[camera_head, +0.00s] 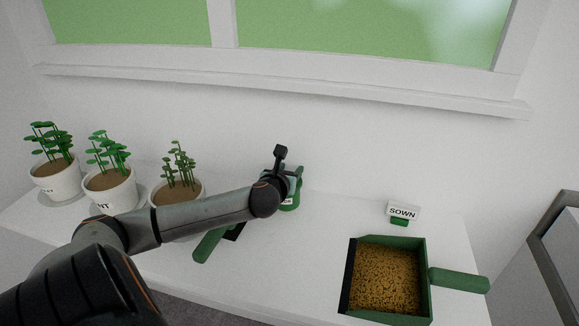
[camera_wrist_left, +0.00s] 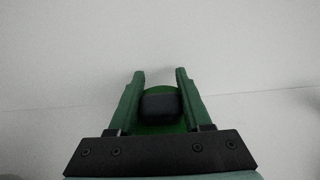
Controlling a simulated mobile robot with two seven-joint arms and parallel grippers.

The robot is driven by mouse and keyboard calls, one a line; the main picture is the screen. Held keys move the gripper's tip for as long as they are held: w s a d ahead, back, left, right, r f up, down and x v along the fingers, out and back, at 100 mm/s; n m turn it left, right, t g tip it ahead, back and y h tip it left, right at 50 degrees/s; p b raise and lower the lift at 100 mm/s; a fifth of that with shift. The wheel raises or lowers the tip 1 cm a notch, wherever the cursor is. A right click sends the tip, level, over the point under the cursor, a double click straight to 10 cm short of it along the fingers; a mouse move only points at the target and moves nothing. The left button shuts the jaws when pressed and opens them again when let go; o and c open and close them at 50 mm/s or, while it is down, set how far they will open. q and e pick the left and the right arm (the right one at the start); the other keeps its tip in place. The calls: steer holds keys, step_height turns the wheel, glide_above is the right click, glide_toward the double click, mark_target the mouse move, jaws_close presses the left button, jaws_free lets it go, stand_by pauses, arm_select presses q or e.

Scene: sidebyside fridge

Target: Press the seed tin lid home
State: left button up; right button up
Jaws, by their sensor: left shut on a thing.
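The green seed tin (camera_head: 290,203) stands on the white shelf near the wall, with a pale label partly showing and its upper part hidden by my left gripper (camera_head: 292,180). In the left wrist view my left gripper (camera_wrist_left: 160,78) has its two green fingers on either side of a dark knob (camera_wrist_left: 160,103) on the round green lid (camera_wrist_left: 158,89). The gripper is shut on the lid's knob. Whether the lid sits flush on the tin or is tilted cannot be told. My right gripper is not in view.
Several potted plants (camera_head: 110,190) stand at the left, close to my left arm. A green seed-filled scoop (camera_head: 428,260) lies at the front right, before a SOWN sign (camera_head: 403,211). A green handle (camera_head: 209,245) shows below my arm. The shelf (camera_head: 320,240) is clear between.

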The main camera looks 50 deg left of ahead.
arm_select(q)
steer(key=shift+f, duration=0.1)
steer(key=o, duration=1.2)
steer(key=shift+s, duration=0.15)
steer(key=p+v, duration=0.1)
steer(key=v, duration=1.1)
steer(key=shift+s+d, duration=0.1)
